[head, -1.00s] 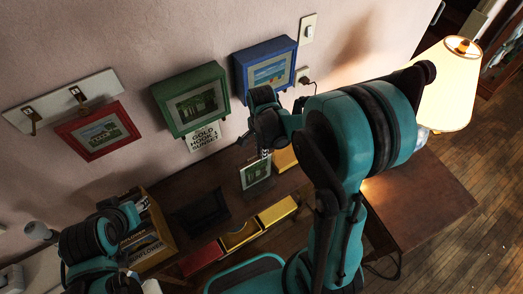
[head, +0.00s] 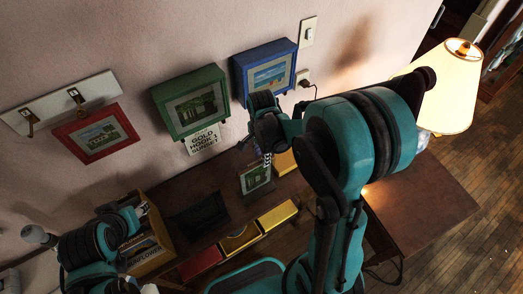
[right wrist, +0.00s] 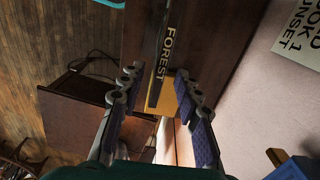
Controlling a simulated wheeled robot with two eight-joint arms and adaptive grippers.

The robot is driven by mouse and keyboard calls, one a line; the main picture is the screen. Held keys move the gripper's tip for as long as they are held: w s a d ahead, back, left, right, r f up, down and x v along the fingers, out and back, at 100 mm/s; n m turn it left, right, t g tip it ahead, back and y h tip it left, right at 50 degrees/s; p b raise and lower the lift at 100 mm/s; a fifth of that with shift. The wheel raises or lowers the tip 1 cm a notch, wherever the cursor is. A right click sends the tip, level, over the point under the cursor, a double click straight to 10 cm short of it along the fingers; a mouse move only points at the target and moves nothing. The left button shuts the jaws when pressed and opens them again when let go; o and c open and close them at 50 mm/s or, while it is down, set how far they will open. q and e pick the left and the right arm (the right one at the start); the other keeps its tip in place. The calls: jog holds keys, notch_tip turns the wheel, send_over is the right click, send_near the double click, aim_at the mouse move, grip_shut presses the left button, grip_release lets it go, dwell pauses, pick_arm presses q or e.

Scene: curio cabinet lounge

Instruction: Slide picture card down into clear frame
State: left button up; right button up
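The picture card (head: 256,175), a green landscape with a pale border, stands upright in the small clear frame (head: 246,189) on the dark table. In the right wrist view the frame (right wrist: 157,88) shows edge-on as a dark strip beside the word FOREST. Whether the card is fully down I cannot tell. My right gripper (head: 265,160) is just above the frame's top. In the right wrist view its purple-padded fingers (right wrist: 157,90) are apart, one on each side of the strip, with gaps on both sides. My left arm is at the lower left; its fingers are not visible.
Red (head: 98,134), green (head: 190,103) and blue (head: 267,72) box frames hang on the wall, with a printed sign (head: 202,139) below the green one. Yellow and red boxes (head: 277,215) line the table's front. A lit lamp (head: 447,85) stands right.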

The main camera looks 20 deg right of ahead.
notch_tip(320, 180, up, 12)
dwell(0.4)
jog(key=shift+f, duration=0.15)
jog(key=s+a+f+n+t+b, duration=0.2)
jog(key=s+f+n+t+b, duration=0.1)
jog(key=n, duration=0.5)
jog(key=s+a+f+n+t+b, duration=0.2)
jog(key=s+f+n+t+b, duration=0.1)
jog(key=s+n, duration=0.3)
jog(key=shift+s+n+t+b, duration=0.35)
jog(key=shift+n+t+b, duration=0.25)
jog(key=shift+n+b, duration=0.45)
